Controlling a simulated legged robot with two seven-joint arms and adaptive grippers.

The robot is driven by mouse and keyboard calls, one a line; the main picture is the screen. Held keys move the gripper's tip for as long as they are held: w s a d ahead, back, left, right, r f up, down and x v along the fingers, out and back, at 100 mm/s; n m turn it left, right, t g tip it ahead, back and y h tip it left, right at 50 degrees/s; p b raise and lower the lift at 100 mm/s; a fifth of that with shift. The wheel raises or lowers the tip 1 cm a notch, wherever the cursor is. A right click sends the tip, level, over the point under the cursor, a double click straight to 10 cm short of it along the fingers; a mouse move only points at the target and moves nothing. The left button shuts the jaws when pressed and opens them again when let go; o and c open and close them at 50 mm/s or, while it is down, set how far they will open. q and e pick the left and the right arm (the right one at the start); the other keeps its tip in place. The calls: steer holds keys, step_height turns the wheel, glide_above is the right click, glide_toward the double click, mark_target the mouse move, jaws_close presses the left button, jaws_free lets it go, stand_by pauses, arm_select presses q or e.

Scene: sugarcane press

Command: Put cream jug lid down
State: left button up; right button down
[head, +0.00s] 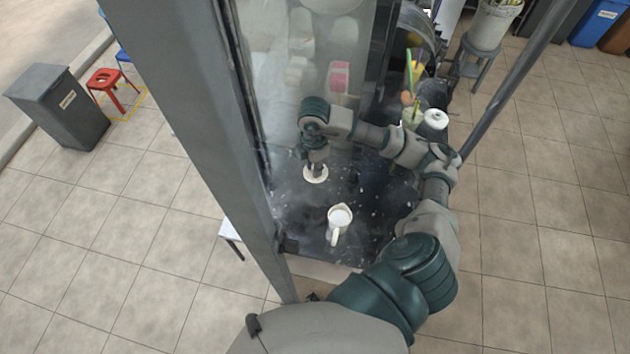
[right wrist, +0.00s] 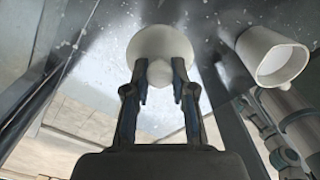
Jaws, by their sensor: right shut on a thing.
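The cream jug lid (head: 315,174) is a round, off-white disc on or just above the dark counter. My right gripper (head: 316,160) points down onto it from above. In the right wrist view the fingers (right wrist: 160,88) are shut on the lid's knob, and the lid (right wrist: 160,45) spreads beyond the fingertips. I cannot tell whether the lid touches the counter. The white cream jug (head: 339,216) stands upright and uncovered nearer to me, with its handle toward me. The jug (right wrist: 273,60) also shows at the right wrist view's upper right. My left gripper is not in view.
A grey post (head: 195,120) and a glass panel (head: 300,60) border the dark wet counter (head: 300,225) on the left. Drinks with straws (head: 412,115) and a white round container (head: 436,119) stand at the back right. The counter around the jug is clear.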

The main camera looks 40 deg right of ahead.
glide_above(313, 187)
step_height(313, 187, down, 4)
steer(key=shift+f, duration=0.15)
step_height(313, 187, down, 3)
steer(key=shift+r+p, duration=0.1)
steer(key=shift+p, duration=0.2)
steer(key=shift+d, duration=0.1)
steer(key=c, duration=1)
jaws_free()
steer(key=shift+w+r, duration=0.1)
steer(key=shift+r, duration=0.35)
step_height(313, 187, up, 11)
steer(key=shift+r+b, duration=0.1)
steer(key=shift+b, duration=0.45)
